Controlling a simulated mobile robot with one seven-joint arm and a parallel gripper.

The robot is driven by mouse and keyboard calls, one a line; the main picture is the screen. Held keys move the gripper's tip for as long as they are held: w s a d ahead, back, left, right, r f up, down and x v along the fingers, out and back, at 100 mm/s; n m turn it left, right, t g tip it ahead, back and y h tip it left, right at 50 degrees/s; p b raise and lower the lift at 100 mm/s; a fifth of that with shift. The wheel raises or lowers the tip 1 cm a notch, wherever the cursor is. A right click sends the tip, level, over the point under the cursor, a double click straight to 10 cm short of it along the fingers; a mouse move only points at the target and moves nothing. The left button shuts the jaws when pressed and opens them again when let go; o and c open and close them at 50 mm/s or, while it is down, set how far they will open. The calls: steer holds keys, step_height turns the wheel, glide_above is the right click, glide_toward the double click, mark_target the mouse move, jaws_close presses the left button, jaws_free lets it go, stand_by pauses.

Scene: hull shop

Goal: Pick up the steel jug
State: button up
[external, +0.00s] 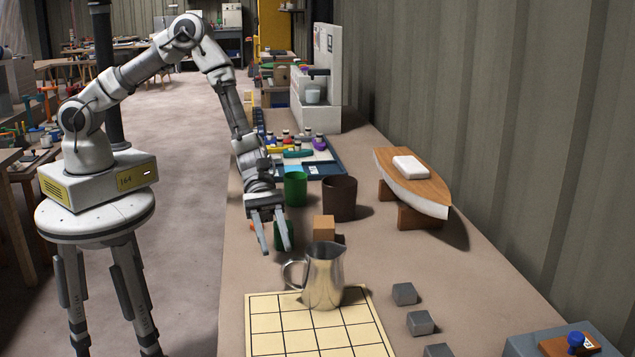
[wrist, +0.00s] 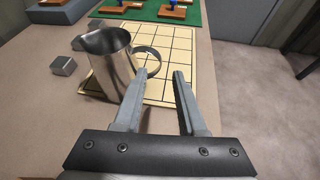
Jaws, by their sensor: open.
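The steel jug (external: 323,276) stands upright on the back edge of a yellow gridded board (external: 262,323) on the bench. Its handle points left in the external view. In the wrist view the jug (wrist: 112,62) is left of centre, with its handle to the right, close to the left fingertip. My gripper (external: 276,252) is open and empty, a little behind and left of the jug in the external view. In the wrist view my gripper (wrist: 161,74) has both fingers spread, with the handle just beyond them. I cannot tell whether a finger touches the handle.
Several grey cubes (external: 404,293) lie right of the board. A wooden block (external: 324,228), a green cup (external: 295,188) and a brown pot (external: 340,198) stand behind the jug. A boat model (external: 412,183) rests on wooden supports near the wall. The bench's left edge is close to my gripper.

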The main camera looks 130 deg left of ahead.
mark_target(314, 276)
steer(key=x, duration=1.1)
steer(key=shift+s+f, duration=0.1)
jaws_close()
stand_by(1.1)
